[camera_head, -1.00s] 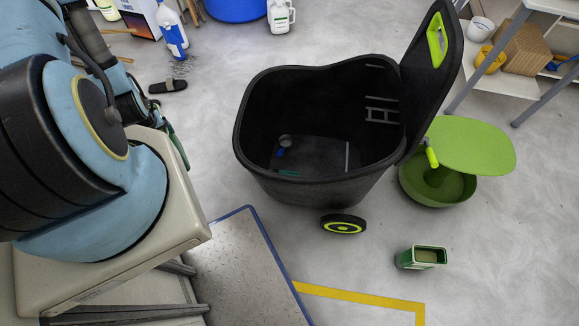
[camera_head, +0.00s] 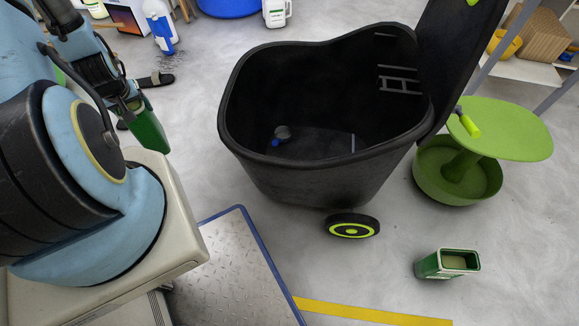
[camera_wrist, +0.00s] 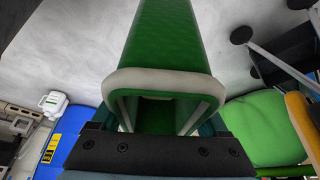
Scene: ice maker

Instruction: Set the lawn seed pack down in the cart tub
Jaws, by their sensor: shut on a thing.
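The cart tub (camera_head: 290,178) is a deep black bin with an open top, standing in the middle of the head view. My gripper (camera_head: 132,104) is at the left, apart from the tub and to the left of its rim. It is shut on a green pack (camera_head: 149,132), taken to be the lawn seed pack, which hangs below it. In the wrist view the green pack (camera_wrist: 165,45) fills the upper middle, with a pale band across its near end. My arm partly hides the grip in the head view, and no label can be read.
A small grey and blue item (camera_head: 281,134) lies in the tub. The tub's tall black back (camera_head: 455,60) rises at the right. A green stool (camera_head: 500,128) and green open box (camera_head: 448,263) stand right of the cart. A blue-edged plate (camera_head: 235,270) is in front.

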